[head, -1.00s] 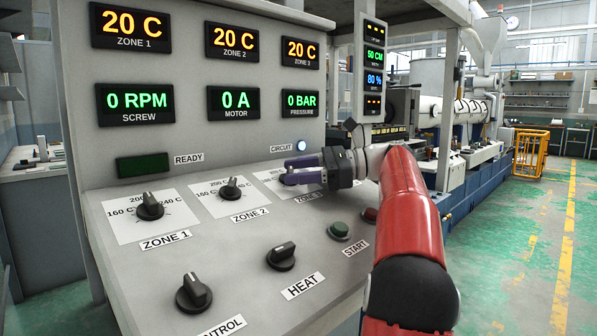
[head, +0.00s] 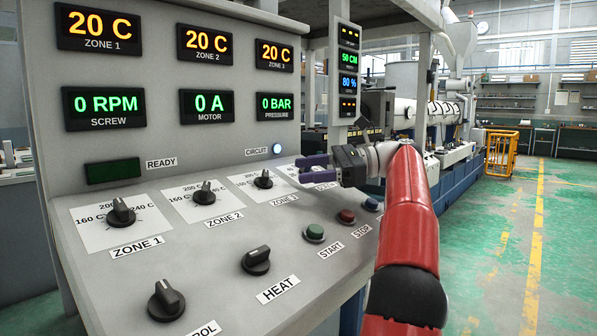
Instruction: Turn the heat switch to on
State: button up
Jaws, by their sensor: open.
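The heat switch (head: 256,260) is a black rotary knob on the sloped grey panel, above and left of its HEAT label (head: 279,289). Its raised grip ridge points up and to the right. My gripper (head: 304,168) has purple fingers. It is open and empty, above the panel's far right part, near the zone 3 dial (head: 263,179). It is well beyond the heat switch and apart from it. The fingers partly cover the labels behind them.
The control knob (head: 166,301) is left of the heat switch. The green start button (head: 314,233) and red stop button (head: 346,216) lie to its right. Zone 1 (head: 121,212) and zone 2 (head: 204,193) dials are behind. An upright display wall (head: 150,60) rises behind the panel.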

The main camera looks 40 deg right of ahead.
aim_at(256, 262)
jog(key=k, duration=1)
